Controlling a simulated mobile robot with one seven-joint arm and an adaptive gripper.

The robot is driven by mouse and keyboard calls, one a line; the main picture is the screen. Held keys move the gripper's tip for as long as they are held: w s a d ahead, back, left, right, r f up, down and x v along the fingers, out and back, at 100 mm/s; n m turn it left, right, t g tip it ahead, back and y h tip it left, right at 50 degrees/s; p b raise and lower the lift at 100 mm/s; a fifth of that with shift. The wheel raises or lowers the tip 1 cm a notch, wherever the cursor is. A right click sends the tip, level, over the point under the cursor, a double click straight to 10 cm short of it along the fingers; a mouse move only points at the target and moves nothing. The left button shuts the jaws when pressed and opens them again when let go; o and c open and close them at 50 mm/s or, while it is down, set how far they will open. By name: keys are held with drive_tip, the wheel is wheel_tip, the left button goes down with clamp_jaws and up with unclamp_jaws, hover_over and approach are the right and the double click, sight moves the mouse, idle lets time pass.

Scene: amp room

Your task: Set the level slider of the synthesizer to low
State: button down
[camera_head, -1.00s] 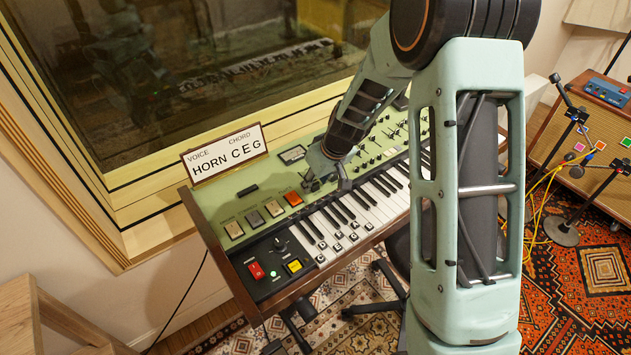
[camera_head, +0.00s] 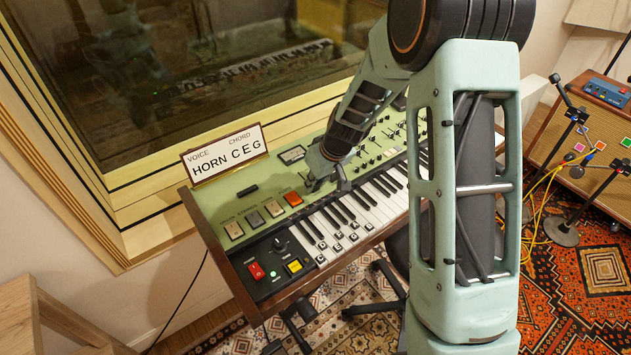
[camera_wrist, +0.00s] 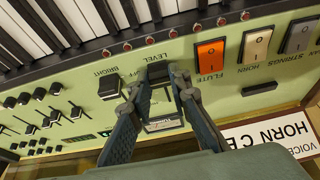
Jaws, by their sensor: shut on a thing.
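The green synthesizer (camera_head: 232,204) stands below the window, with its keyboard facing right. In the wrist view, the level slider's dark knob (camera_wrist: 158,72) is beside the LEVEL label, at the slot's end nearer the keys. My gripper (camera_wrist: 157,82) has its fingers on either side of this knob and is shut on it. The fingers partly hide the slot and panel behind. In the head view my gripper (camera_head: 328,184) is down at the panel just above the keys, and it hides the knob there.
The bright slider (camera_wrist: 110,87) is close beside one finger. Rocker switches, including an orange flute switch (camera_wrist: 211,54), are on the other side. A sign reading HORN C E G (camera_head: 225,152) stands on the synthesizer's back edge. White keys (camera_head: 372,203) run along the front.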

sight(320, 196)
drive_tip(key=shift+w+a, duration=0.75)
drive_tip(key=shift+w, duration=0.3)
drive_tip(key=c, duration=1.8)
unclamp_jaws()
drive_tip(key=v, duration=1.2)
drive_tip(key=shift+r, duration=0.1)
